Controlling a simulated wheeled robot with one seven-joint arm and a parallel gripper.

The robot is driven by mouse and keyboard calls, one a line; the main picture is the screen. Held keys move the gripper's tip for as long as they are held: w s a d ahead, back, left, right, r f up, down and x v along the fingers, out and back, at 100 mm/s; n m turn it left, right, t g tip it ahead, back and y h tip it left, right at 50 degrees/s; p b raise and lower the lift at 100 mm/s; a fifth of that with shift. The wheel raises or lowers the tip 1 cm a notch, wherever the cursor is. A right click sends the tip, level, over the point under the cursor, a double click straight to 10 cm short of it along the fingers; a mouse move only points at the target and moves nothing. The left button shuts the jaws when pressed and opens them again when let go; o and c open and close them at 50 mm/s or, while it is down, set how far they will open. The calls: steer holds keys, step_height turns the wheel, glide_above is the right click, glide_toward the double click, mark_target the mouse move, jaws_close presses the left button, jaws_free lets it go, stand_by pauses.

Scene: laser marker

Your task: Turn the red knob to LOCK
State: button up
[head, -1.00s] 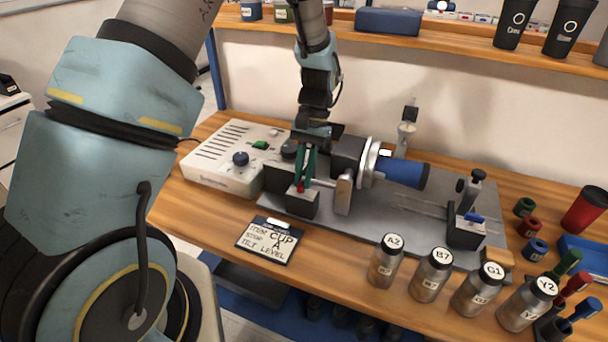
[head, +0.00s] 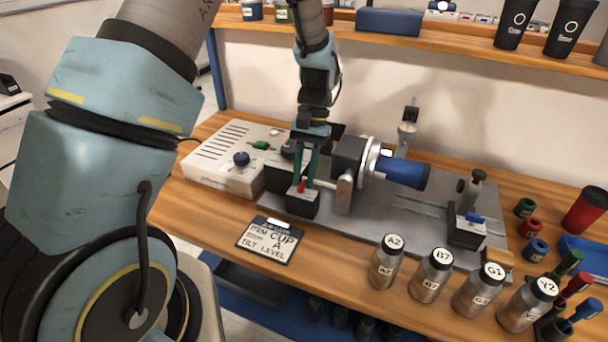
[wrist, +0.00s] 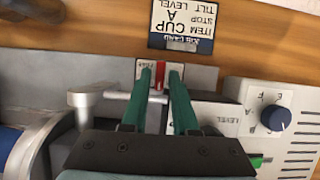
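The red knob (head: 302,186) is a narrow red bar on a small dark block with a light top plate, at the front left of the marking fixture. It also shows in the wrist view (wrist: 159,76), lying lengthwise up the picture. My gripper (head: 308,172) points down at it from behind with two green fingers. In the wrist view the fingertips (wrist: 160,72) stand on either side of the knob with a visible gap, so the gripper looks open. Lettering on the plate beside the knob is too small to read, and the fingers hide part of the plate.
A white control box with a blue dial (head: 241,158) stands left of the fixture. A silver clamp lever (head: 344,190) and a blue cup (head: 405,173) in a chuck are close on the right. A job card (head: 270,240) lies in front. Labelled bottles (head: 387,262) line the front right.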

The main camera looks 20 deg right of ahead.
steer(key=b+v, duration=0.2)
steer(key=v, duration=0.8)
steer(key=shift+r+b, duration=0.4)
steer(key=shift+w+d+r, duration=0.1)
step_height(320, 180, up, 7)
steer(key=p, duration=0.6)
steer(key=s+a+f+n+t+h+b, duration=0.1)
steer(key=a+f+n+t, duration=0.1)
steer(key=a, duration=1.2)
steer(key=s+a+f+n+t+h+b, duration=0.1)
steer(key=a+n, duration=0.4)
steer(key=a, duration=1)
steer(key=shift+s+a+f+t+h, duration=0.2)
steer(key=shift+s+f+t+h, duration=0.4)
steer(key=shift+t, duration=0.4)
